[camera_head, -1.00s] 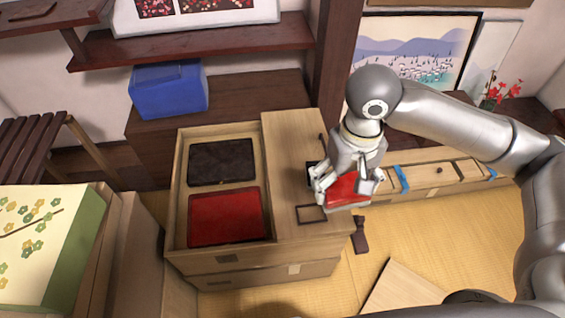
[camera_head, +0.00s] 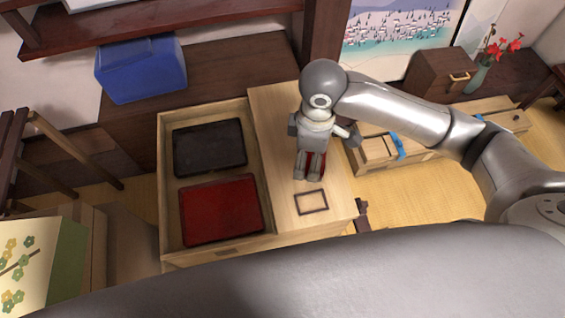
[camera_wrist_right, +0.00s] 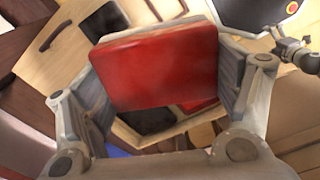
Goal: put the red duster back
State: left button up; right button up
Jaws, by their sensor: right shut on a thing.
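My right gripper (camera_head: 311,172) is shut on the red duster (camera_head: 318,162), above the light wooden cabinet top. In the head view only a sliver of the duster shows between the fingers. In the right wrist view the red duster (camera_wrist_right: 160,65) fills the space between the fingers of the right gripper (camera_wrist_right: 165,85), with a pale edge along its top. A dark rectangular outline (camera_head: 311,190) is marked on the cabinet top, just in front of the gripper; a dark outline (camera_wrist_right: 55,20) also shows in the wrist view. My left gripper is not in view.
Left of the cabinet top, an open compartment holds a black tray (camera_head: 209,149) and a red tray (camera_head: 221,210). A blue box (camera_head: 142,70) stands on the dark shelf behind. A dark object (camera_head: 362,216) lies on the tatami to the right. My own grey body crosses the bottom.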

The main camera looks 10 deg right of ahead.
jog(key=s+a+f+n, duration=0.2)
jog(key=a+f+n, duration=0.4)
jog(key=n, duration=0.5)
jog(key=n+b, duration=0.2)
jog(key=n, duration=0.1)
send_over(281, 166)
jog(key=f, duration=1.1)
jog(key=shift+s+a+f, duration=0.1)
jog(key=shift+s+f, duration=0.3)
jog(key=shift+w+f, duration=0.35)
jog(key=shift+f, duration=0.1)
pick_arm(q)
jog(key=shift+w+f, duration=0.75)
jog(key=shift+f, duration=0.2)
pick_arm(e)
jog(key=shift+f, duration=1.4)
